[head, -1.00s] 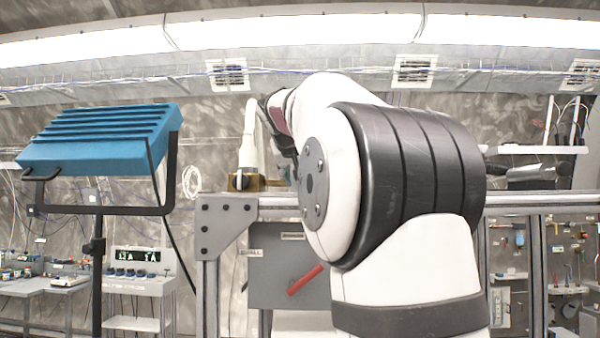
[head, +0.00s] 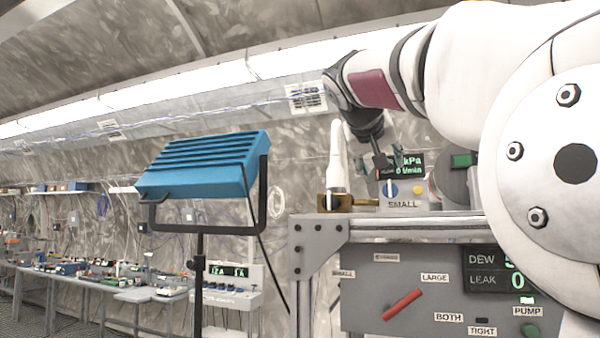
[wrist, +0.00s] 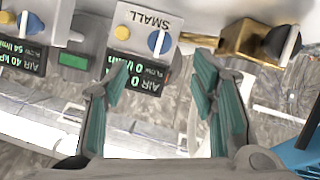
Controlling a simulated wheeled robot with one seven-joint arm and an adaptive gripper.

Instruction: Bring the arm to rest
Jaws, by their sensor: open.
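My arm reaches in from the right of the head view and bends down at its far end. My gripper (head: 382,168) hangs above the bench, in front of a small panel labelled SMALL (head: 403,203); its fingers are small and partly hidden there. In the wrist view my gripper (wrist: 160,70) has its two teal-padded fingers spread apart with nothing between them. The SMALL panel (wrist: 148,38) shows upside down beyond the fingertips, with a blue dial and a readout of 0. I cannot tell how far the fingers are from it.
A brass valve (head: 335,203) with a white upright piece stands left of the panel; brass fitting (wrist: 245,40) shows near the right finger. A blue lamp (head: 205,165) stands on a black stand at left. A grey front panel (head: 410,290) has a red handle (head: 403,304).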

